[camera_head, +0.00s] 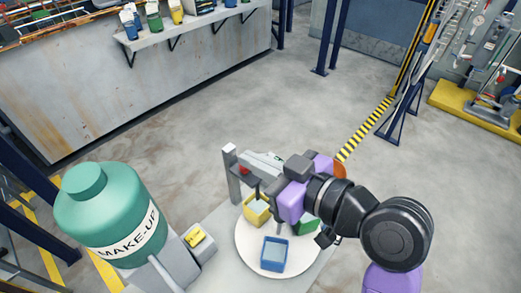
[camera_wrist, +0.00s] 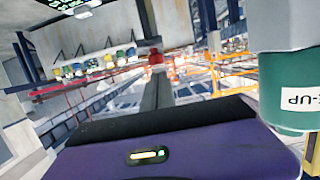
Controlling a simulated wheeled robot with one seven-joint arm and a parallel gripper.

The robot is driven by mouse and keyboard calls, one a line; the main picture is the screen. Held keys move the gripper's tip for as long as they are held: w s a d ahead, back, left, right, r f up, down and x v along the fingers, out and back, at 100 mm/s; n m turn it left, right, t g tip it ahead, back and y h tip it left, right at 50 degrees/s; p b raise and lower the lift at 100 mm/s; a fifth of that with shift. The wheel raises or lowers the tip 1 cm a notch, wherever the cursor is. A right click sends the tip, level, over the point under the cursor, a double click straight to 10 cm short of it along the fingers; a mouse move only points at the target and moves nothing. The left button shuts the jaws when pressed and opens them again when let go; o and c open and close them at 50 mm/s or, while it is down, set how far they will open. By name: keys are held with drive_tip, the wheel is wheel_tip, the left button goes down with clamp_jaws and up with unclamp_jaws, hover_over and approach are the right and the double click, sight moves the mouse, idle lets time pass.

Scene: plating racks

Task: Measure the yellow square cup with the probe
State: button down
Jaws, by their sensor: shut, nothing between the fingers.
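The yellow square cup (camera_head: 257,215) stands on the white round plate (camera_head: 246,252) in the head view. Something thin and grey shows above it, partly hidden by my arm. My gripper (camera_head: 250,171) reaches left above the plate, behind the yellow cup in the picture. Its fingers look shut with nothing between them; in the wrist view the dark fingers (camera_wrist: 156,85) point away from the purple body. A small red part (camera_head: 244,170) is close to the fingertips; it also shows in the wrist view (camera_wrist: 157,57). I cannot tell whether they touch. I cannot make out the probe for certain.
A blue square cup (camera_head: 273,262) and a partly hidden green cup (camera_head: 306,227) share the plate. A grey post (camera_head: 231,175) stands at its back left. A large green MAKE-UP bottle (camera_head: 110,212) stands left. A shelf (camera_head: 190,27) with several containers is far back.

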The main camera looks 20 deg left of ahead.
sight(255, 186)
drive_tip(key=shift+f, duration=0.4)
wheel_tip(255, 186, down, 6)
drive_tip(key=b, duration=0.5)
drive_tip(key=shift+f, duration=0.35)
